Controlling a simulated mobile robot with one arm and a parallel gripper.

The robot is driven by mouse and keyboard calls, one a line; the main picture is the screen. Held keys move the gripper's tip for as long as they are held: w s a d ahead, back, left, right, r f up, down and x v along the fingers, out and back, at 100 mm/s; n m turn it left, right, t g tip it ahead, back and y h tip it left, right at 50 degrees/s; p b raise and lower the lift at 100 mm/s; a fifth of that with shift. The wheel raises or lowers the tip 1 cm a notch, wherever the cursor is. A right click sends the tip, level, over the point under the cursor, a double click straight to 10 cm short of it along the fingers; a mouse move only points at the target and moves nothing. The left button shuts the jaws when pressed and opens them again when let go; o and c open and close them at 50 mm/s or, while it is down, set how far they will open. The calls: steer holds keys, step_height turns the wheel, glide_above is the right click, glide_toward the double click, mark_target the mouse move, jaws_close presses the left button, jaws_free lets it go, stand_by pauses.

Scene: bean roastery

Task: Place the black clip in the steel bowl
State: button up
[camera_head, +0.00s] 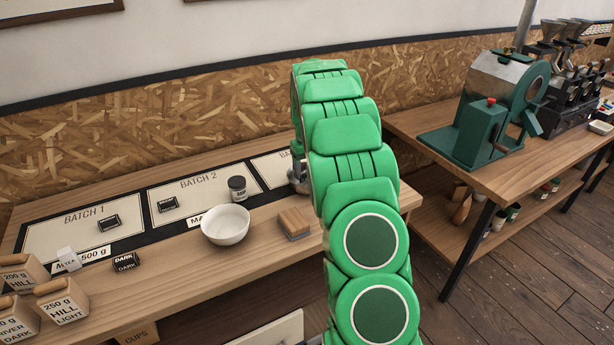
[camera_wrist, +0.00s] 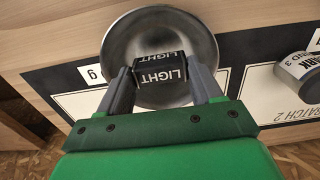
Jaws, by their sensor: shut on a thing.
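A black clip (camera_wrist: 160,70) with white LIGHT lettering is held between the fingers of my gripper (camera_wrist: 161,84). The round steel bowl (camera_wrist: 117,48) lies behind the clip in the wrist view. The clip shows against the middle of the bowl; I cannot tell its height over the bowl's floor. In the head view my green arm hides the gripper, the clip and most or all of the bowl. Another black clip, lettered DARK (camera_head: 126,261), lies on the table at the left.
A white bowl (camera_head: 226,224), a dark jar (camera_head: 237,189) and a wooden block (camera_head: 294,222) stand on the table. Small black pieces lie on the BATCH 1 (camera_head: 108,224) and BATCH 2 (camera_head: 167,204) cards. Labelled boxes (camera_head: 62,300) crowd the left front. A green roaster (camera_head: 495,110) stands right.

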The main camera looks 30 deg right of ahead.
mark_target(307, 175)
steer(key=shift+w+f, duration=0.1)
steer(key=shift+f, duration=1.55)
steer(key=shift+f, duration=0.1)
steer(key=o, duration=0.7)
